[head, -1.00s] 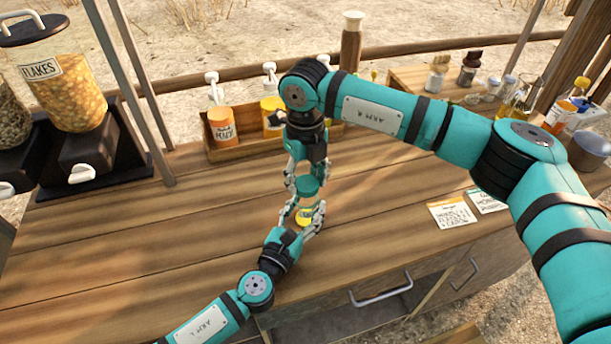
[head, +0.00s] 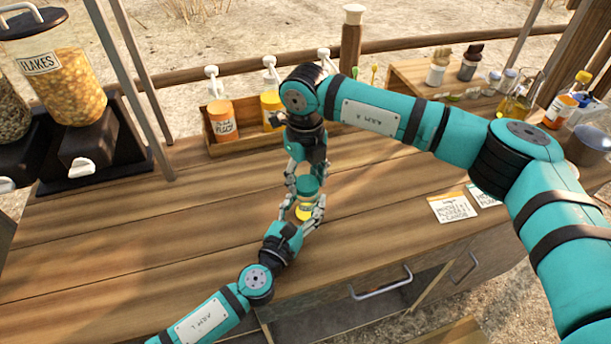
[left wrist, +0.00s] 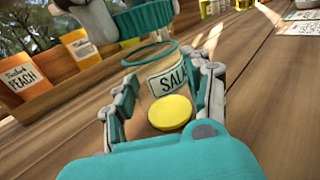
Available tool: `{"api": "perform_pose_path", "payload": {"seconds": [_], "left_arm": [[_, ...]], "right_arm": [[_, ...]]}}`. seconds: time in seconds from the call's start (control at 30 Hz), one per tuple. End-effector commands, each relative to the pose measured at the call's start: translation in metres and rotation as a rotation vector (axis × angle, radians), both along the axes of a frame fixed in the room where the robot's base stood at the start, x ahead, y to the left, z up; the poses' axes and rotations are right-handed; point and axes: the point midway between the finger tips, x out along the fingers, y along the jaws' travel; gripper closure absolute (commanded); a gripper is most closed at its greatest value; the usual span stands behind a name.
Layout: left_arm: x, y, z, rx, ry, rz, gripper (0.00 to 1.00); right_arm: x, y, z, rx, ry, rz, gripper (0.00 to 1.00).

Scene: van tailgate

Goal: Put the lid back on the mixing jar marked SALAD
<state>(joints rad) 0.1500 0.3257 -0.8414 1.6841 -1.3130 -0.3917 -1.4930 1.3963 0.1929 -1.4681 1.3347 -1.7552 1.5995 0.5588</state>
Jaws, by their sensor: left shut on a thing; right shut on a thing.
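The clear jar (head: 305,211) has yellow contents at its bottom. In the left wrist view its white label (left wrist: 167,80) reads "SALA", with the rest hidden by a finger. A teal ring (left wrist: 150,54) marks its open top. My left gripper (head: 308,216) is shut around the jar low on the counter. The ribbed teal lid (head: 307,185) is in my right gripper (head: 307,177), which is shut on it from above. The lid (left wrist: 145,20) is just above the jar's top, and a narrow gap shows in the left wrist view.
A wooden rack (head: 222,148) of pump bottles stands behind the jar. A flakes dispenser (head: 65,85) is at left. Cards (head: 453,207) lie at right on the counter (head: 140,240). An open drawer (head: 345,300) is below the front edge. The counter around the jar is clear.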

Motion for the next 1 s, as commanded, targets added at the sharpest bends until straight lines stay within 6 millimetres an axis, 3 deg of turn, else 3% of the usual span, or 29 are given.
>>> {"api": "perform_pose_path", "payload": {"seconds": [0.6, 0.77, 1.0], "left_arm": [[0.0000, -0.0001, -0.0001, 0.000, 0.000, 0.000, 1.00], [0.0000, -0.0001, -0.0001, 0.000, 0.000, 0.000, 1.00], [-0.0001, -0.0002, -0.0001, 0.000, 0.000, 0.000, 1.00]], "right_arm": [[0.0000, -0.0002, -0.0099, -0.001, 0.001, -0.041, 0.64], [0.0002, -0.0010, -0.0103, 0.000, 0.001, -0.325, 0.64], [0.0002, -0.0030, -0.0103, 0.001, 0.000, -0.943, 0.64]]}}
